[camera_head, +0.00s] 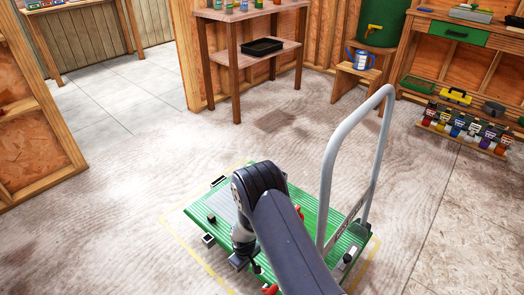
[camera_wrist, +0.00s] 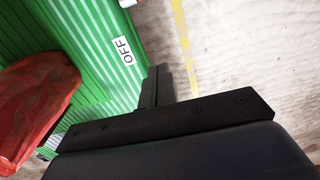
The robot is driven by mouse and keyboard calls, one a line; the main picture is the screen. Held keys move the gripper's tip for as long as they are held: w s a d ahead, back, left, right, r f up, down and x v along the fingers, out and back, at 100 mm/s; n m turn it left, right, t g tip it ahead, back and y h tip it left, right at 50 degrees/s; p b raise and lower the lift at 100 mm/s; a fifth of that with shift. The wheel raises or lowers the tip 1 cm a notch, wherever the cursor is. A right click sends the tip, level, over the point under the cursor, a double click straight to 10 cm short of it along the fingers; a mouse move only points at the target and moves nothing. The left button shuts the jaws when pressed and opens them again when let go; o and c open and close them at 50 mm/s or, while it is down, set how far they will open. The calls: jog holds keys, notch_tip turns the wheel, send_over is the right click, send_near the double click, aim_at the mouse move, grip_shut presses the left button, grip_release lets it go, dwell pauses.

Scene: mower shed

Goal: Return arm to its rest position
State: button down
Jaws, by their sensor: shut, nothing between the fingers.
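My gripper (camera_head: 246,263) points down over the left front part of a green ribbed platform cart (camera_head: 205,222). My own dark arm covers much of the cart. In the wrist view, my gripper (camera_wrist: 157,88) has its black fingers together with nothing between them. Below the fingers are the cart's green surface (camera_wrist: 95,45) with a white "OFF" label (camera_wrist: 122,58). A red object (camera_wrist: 38,100), partly cut off, is at the left of the wrist view, apart from the fingers.
The cart's grey handle (camera_head: 331,165) rises to the right of my arm. A wooden workbench (camera_head: 234,62), a stool (camera_head: 352,76) with a watering can (camera_head: 361,60), and a rack of bottles (camera_head: 466,128) stand behind. The floor at left is clear.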

jog(key=w+a+f, duration=0.2)
jog(key=w+a, duration=0.1)
notch_tip(320, 180, up, 10)
jog(key=p, duration=0.3)
jog(key=shift+f+p, duration=0.2)
jog(key=shift+p, duration=0.2)
jog(key=shift+s, duration=0.15)
